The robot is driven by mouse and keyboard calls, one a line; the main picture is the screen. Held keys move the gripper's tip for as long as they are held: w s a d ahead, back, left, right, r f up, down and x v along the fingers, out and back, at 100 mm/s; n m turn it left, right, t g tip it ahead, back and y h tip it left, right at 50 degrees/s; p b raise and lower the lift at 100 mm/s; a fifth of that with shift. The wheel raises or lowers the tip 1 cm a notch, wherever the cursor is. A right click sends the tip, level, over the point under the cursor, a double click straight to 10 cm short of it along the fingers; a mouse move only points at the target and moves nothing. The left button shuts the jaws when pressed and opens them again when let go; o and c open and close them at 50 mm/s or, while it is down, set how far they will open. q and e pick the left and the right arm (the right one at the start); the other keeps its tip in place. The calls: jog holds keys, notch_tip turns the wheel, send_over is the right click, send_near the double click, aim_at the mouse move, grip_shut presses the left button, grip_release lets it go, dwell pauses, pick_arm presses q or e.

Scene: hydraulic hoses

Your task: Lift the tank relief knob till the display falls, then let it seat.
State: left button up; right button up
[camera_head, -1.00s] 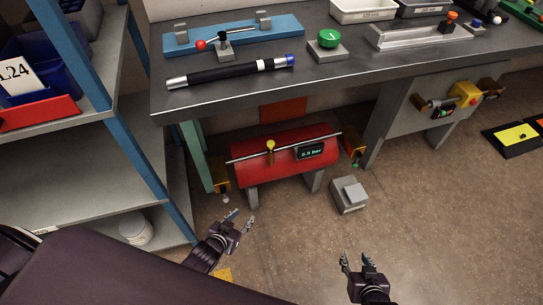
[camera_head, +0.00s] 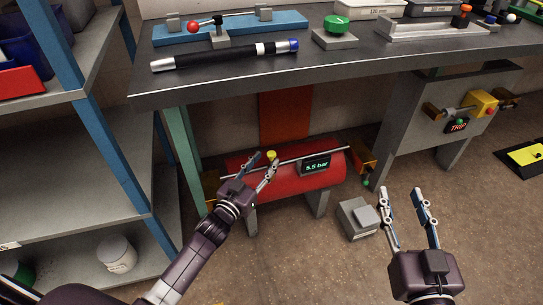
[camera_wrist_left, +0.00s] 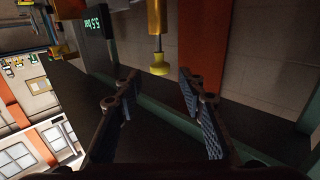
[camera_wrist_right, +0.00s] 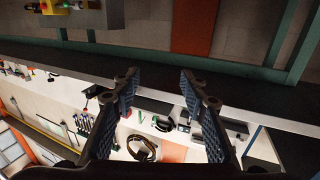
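The red tank (camera_head: 240,165) lies low under the bench. Its small yellow relief knob (camera_head: 271,155) stands on top, left of the dark display (camera_head: 316,165), which reads 5.5 bar in green. My left gripper (camera_head: 264,163) is open at the knob. In the left wrist view the knob (camera_wrist_left: 159,65) appears between the two open fingertips, just past them, with a gap on both sides. The display (camera_wrist_left: 95,22) is also in that view. My right gripper (camera_head: 402,190) is open and empty, in front of the bench and right of the tank.
The bench top (camera_head: 360,60) overhangs the tank. A blue-posted shelf (camera_head: 90,120) stands close on the left. A grey pedal-like box (camera_head: 355,219) sits on the floor right of the tank. A panel (camera_head: 440,110) with a red TRIP display stands further right.

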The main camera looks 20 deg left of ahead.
aim_at(269, 156)
pick_arm(q)
jog(key=w, duration=0.3)
jog(key=w+b, duration=0.1)
jog(key=shift+w+d, duration=0.2)
jog(key=shift+d, duration=0.2)
jog(key=shift+w, duration=0.25)
pick_arm(e)
notch_tip(269, 156, up, 8)
jog(key=s+t+y, duration=0.1)
jog(key=t, duration=0.2)
jog(key=shift+a+t+y, duration=0.35)
jog(key=shift+t+y, duration=0.05)
jog(key=shift+s, duration=0.1)
pick_arm(q)
grip_shut()
